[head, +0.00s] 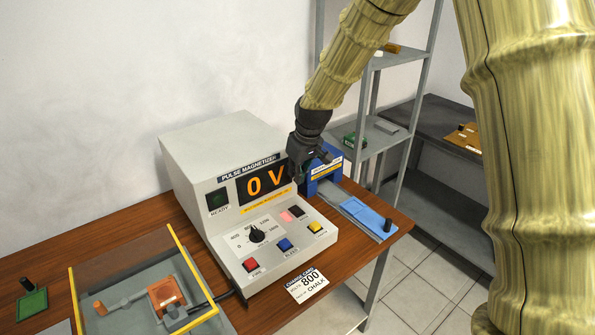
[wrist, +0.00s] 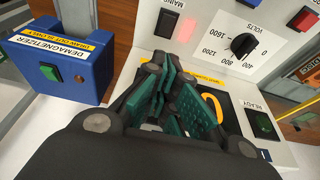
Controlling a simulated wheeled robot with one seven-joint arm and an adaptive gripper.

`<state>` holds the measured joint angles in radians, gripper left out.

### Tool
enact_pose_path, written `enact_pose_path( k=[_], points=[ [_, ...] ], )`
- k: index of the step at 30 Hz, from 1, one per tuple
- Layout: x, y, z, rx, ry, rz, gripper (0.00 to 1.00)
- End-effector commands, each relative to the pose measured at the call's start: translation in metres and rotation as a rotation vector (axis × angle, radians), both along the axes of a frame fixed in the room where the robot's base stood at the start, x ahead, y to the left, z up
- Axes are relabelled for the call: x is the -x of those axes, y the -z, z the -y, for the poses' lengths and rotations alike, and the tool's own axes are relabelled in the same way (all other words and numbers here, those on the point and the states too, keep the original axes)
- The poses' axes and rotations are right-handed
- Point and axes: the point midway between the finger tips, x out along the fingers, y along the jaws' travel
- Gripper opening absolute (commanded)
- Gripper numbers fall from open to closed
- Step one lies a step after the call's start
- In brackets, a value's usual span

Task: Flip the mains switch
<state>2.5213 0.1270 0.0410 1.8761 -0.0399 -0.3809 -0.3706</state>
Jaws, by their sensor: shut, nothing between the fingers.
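The pulse magnetizer (head: 215,160) is a pale grey console on the wooden table. Its mains switch (head: 297,210) is a small black rocker on the sloping panel, beside a pink lamp (head: 286,216). In the wrist view the black mains switch (wrist: 166,22) is at the top, labelled MAINS, with the pink lamp (wrist: 187,22) to its right. I cannot tell the rocker's position. The display (head: 264,182) reads 0 V. My gripper (head: 298,176) is shut and empty, in front of the display's right end and above the switch. In the wrist view my gripper's fingers (wrist: 175,100) partly cover the display.
The panel also has a dial (head: 257,234) and red (head: 251,265), blue (head: 285,244) and yellow (head: 315,227) buttons. A blue demagnetizer (head: 322,172) stands close to the right. A card reading 800 (head: 306,284) lies in front. A yellow-edged clear guard (head: 140,270) is at left.

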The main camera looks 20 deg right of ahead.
Motion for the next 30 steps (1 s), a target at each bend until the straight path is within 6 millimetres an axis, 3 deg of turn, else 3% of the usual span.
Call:
enact_pose_path(
  k=[21, 30],
  points=[
    [-0.019, 0.084, -0.007, -0.001, 0.001, 0.000, 0.00],
    [-0.019, 0.105, -0.007, 0.000, 0.000, 0.001, 0.00]
  ],
)
